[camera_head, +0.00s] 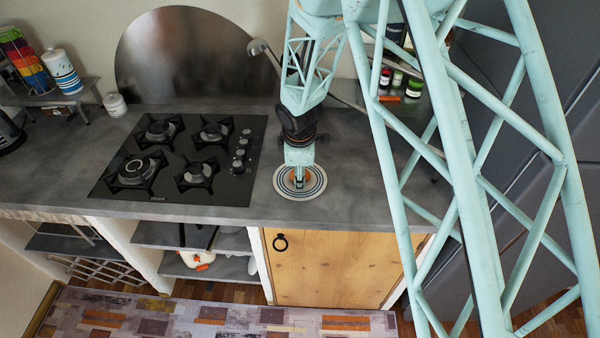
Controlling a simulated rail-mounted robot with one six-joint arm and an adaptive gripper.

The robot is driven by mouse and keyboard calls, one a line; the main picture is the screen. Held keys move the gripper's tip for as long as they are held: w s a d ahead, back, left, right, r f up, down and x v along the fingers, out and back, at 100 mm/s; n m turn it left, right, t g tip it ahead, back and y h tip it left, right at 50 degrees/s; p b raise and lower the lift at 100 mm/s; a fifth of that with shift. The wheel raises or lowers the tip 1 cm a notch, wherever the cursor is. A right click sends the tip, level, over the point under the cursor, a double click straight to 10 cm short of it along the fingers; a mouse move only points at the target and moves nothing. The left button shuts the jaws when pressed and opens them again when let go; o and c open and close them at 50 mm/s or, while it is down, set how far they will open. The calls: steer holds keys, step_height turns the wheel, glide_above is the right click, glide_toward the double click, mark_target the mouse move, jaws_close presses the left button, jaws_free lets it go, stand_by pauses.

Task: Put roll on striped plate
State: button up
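The striped plate (318,188), white with dark rings, lies flat on the grey counter to the right of the stove. My gripper (300,182) points down over the middle of the plate. A small orange-brown thing, likely the roll (308,176), shows around the fingertips at the plate's centre. My gripper hides much of it. I cannot tell whether the fingers are closed on it or whether it touches the plate.
A black gas hob (220,190) lies left of the plate. Several jars (397,80) stand at the back right behind my arm. A white canister (115,105) stands at the back left. Bare counter (345,150) surrounds the plate; the front edge is close.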

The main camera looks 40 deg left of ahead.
steer(key=shift+r, duration=0.15)
steer(key=v, duration=1.2)
steer(key=shift+p, duration=0.3)
stand_by(0.9)
